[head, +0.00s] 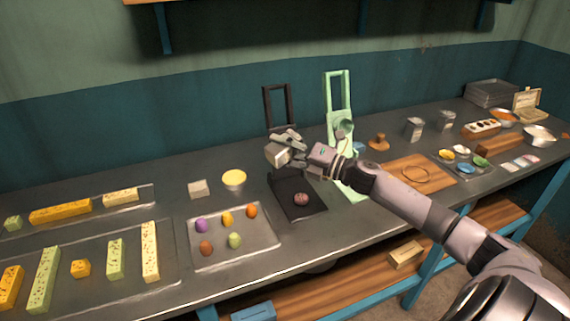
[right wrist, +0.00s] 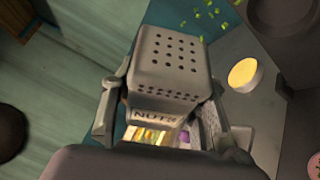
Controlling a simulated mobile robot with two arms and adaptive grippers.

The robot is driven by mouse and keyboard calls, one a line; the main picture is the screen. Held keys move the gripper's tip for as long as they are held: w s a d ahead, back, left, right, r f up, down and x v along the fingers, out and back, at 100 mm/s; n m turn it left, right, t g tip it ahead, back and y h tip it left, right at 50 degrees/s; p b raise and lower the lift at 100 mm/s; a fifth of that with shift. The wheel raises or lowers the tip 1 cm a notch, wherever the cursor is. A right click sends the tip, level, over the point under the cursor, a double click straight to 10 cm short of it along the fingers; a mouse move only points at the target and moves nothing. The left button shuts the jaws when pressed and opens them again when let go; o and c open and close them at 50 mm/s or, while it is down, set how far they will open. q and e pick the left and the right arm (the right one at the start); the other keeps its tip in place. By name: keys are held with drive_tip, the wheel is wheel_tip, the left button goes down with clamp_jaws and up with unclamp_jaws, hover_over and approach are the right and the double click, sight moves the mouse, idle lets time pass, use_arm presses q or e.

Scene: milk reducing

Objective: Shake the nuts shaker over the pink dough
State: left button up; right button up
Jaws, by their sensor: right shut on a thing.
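The grey nuts shaker (head: 276,154) is held by my right gripper (head: 290,146), tilted, above the black press board. The right wrist view shows its perforated lid and a "NUTS" label on the shaker (right wrist: 172,62), with the fingers (right wrist: 160,110) on both sides of it. Small green bits (right wrist: 207,14) show beyond the lid in that view. The pinkish-brown dough ball (head: 301,199) lies on the black board (head: 288,185), below and slightly right of the shaker. A pink piece also shows at the lower right edge of the right wrist view. My left gripper is not in view.
A tray (head: 262,250) with several coloured dough balls lies left of the board. A yellow round dish (head: 233,179) and a pale block (head: 198,188) stand behind it. A light green press (head: 340,130) stands right of the black one. Bar trays fill the table's left.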

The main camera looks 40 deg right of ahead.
drive_tip(key=r+n+g, duration=0.1)
drive_tip(key=n, duration=0.2)
drive_tip(key=r+n+g+y+p, duration=0.1)
drive_tip(key=n, duration=0.1)
drive_tip(key=a+r+n+g, duration=0.1)
drive_tip(key=r+n, duration=0.1)
drive_tip(key=n, duration=0.1)
drive_tip(key=shift+w+n+y+p, duration=0.2)
drive_tip(key=shift+n+y+p, duration=0.1)
drive_tip(key=shift+p, duration=0.05)
drive_tip(key=n+g+p, duration=0.1)
drive_tip(key=n+p, duration=0.1)
drive_tip(key=a+r+n+g+p, duration=0.1)
drive_tip(key=n, duration=0.1)
drive_tip(key=r+n+g+h+p, duration=0.1)
drive_tip(key=n+p, duration=0.1)
drive_tip(key=shift+a+n+p, duration=0.15)
drive_tip(key=shift+n+p, duration=0.15)
drive_tip(key=shift+a+r+n+p, duration=0.1)
drive_tip(key=shift+n+p, duration=0.5)
drive_tip(key=shift+a+g+h, duration=0.1)
drive_tip(key=shift+g+h, duration=0.2)
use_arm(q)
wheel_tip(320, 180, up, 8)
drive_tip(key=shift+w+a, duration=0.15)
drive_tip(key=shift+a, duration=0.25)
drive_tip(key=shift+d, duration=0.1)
